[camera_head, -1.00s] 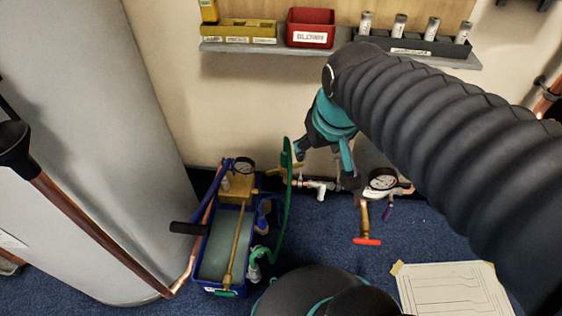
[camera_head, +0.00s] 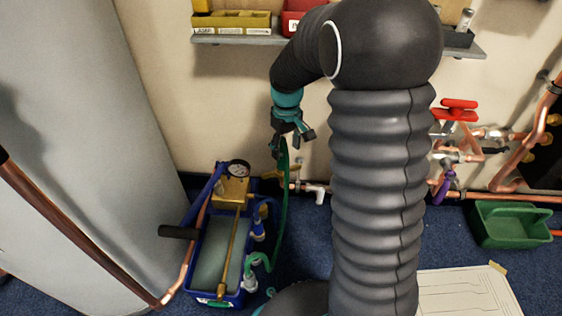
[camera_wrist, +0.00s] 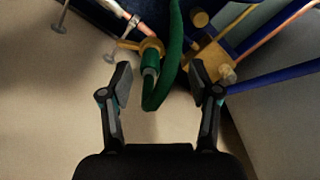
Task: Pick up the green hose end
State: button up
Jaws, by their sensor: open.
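The green hose (camera_head: 283,200) rises from the blue pump box (camera_head: 203,245) in a tall loop beside the wall. Its top reaches my gripper (camera_head: 291,142) in the head view. In the wrist view my gripper (camera_wrist: 160,75) is open, with one finger on each side of the hose's bend (camera_wrist: 157,103). The hose end (camera_wrist: 150,62), with a grey band, shows between the fingers, nearer the left one. Neither finger visibly closes on it. The exact depth between fingers and hose end is hard to tell.
A brass valve with a yellow lever (camera_wrist: 152,46) is close beyond the hose end. A pressure gauge (camera_head: 238,169) stands on the pump. Copper pipework with red handles (camera_head: 456,110) is on the right wall. A shelf (camera_head: 235,40) with bins is above. A green tray (camera_head: 505,224) lies right.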

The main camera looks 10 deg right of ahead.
aim_at(282, 155)
jog(key=w+f, duration=0.1)
jog(key=w+f+n, duration=0.1)
jog(key=w, duration=0.1)
jog(key=w+f+n, duration=0.1)
jog(key=shift+w, duration=0.2)
jog(key=shift+f+b, duration=0.85)
jog(key=shift+f, duration=2.75)
grip_shut()
